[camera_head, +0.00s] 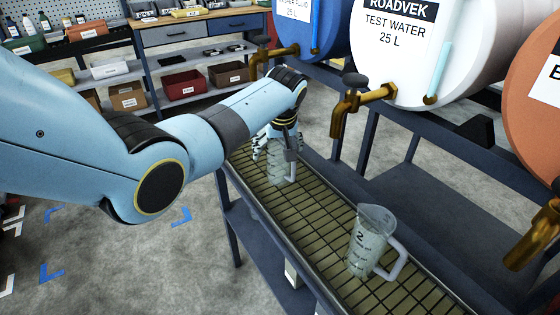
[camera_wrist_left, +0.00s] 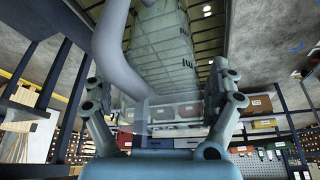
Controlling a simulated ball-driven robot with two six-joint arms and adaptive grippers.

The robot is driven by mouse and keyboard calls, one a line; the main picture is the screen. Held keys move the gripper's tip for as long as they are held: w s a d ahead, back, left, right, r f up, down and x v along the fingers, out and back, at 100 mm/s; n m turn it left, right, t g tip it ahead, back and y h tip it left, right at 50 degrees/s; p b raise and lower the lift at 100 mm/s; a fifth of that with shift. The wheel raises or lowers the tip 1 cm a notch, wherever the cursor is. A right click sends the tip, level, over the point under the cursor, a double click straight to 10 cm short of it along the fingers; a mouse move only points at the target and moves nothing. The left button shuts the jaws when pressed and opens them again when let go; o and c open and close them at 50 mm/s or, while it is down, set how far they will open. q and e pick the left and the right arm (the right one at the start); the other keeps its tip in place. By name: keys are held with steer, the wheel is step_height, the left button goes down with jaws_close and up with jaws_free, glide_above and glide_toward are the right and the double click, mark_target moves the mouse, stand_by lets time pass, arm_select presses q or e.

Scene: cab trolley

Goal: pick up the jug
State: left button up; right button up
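A clear measuring jug (camera_head: 283,168) stands on the drip grating under the middle of the rack, partly hidden by my left gripper (camera_head: 274,147). My left gripper reaches down over it, with fingers on both sides of it. In the left wrist view the jug (camera_wrist_left: 165,50) lies between the spread fingers, with its grey handle (camera_wrist_left: 112,50) on the left. Whether the fingers press on the jug cannot be made out. A second clear jug (camera_head: 368,245), marked 2, stands upright on the grating nearer to me, its handle to the right. My right gripper is not in view.
The drip grating (camera_head: 325,222) has a raised metal rim. Brass taps (camera_head: 355,108) stick out above it from large drums, one white drum (camera_head: 410,50) reading TEST WATER. A workbench (camera_head: 205,30) with bins stands behind. The grey floor at left looks mostly clear.

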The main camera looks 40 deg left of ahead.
arm_select(q)
steer(key=c, duration=1.2)
